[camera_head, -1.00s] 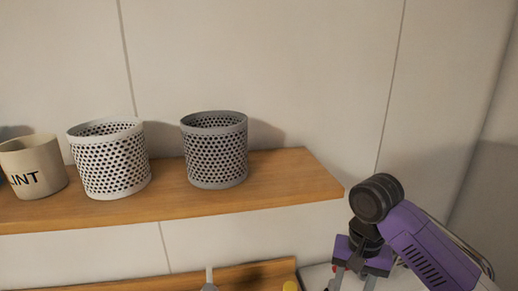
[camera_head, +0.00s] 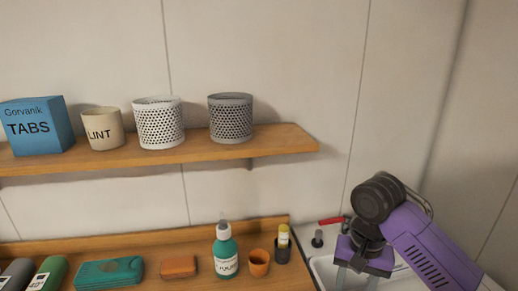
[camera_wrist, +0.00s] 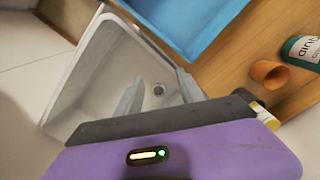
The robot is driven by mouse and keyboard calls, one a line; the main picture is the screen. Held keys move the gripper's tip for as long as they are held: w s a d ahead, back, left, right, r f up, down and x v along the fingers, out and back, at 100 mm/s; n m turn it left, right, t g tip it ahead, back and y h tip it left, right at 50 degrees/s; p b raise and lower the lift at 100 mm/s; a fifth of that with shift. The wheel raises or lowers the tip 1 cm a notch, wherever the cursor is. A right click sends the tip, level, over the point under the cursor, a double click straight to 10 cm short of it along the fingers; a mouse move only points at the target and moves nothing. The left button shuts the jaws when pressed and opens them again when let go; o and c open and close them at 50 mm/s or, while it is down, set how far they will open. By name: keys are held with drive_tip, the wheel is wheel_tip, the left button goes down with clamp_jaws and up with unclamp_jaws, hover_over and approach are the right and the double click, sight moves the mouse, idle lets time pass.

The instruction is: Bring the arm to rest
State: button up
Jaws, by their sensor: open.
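My purple arm reaches in from the lower right in the head view, bent at a dark round joint. My gripper (camera_head: 357,278) points down over the white sink, to the right of the wooden counter. In the wrist view my gripper (camera_wrist: 155,95) shows two pale, blurred fingers apart, with nothing between them and the sink basin behind. The fingertips are cut off or hard to make out in the head view.
A white sink (camera_head: 322,272) with a red-handled tap (camera_head: 331,221) lies below my gripper. A shelf (camera_head: 270,145) above carries a blue box (camera_head: 38,128) and perforated baskets (camera_head: 231,120).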

drive_tip(key=w+a+r+n+t+y, duration=0.2)
drive_tip(key=w+a+r+n+t, duration=0.25)
drive_tip(key=w, duration=0.45)
drive_tip(key=w+a+r+t+y, duration=0.1)
drive_tip(key=a+r+t+y, duration=0.45)
drive_tip(key=a+t, duration=0.4)
drive_tip(key=s+d+f+h+b, duration=0.1)
drive_tip(key=s+d+f, duration=0.3)
drive_tip(key=s, duration=1.2)
drive_tip(key=s+d+f+h+b, duration=0.1)
drive_tip(key=s+d+f+h, duration=0.3)
drive_tip(key=s, duration=1.3)
drive_tip(key=s+d+f+h+b, duration=0.1)
drive_tip(key=s+d+f, duration=0.4)
drive_tip(key=s, duration=1.1)
drive_tip(key=shift+s+f+t+h, duration=0.2)
drive_tip(key=shift+f+t+h, duration=0.2)
drive_tip(key=shift+f+h, duration=0.45)
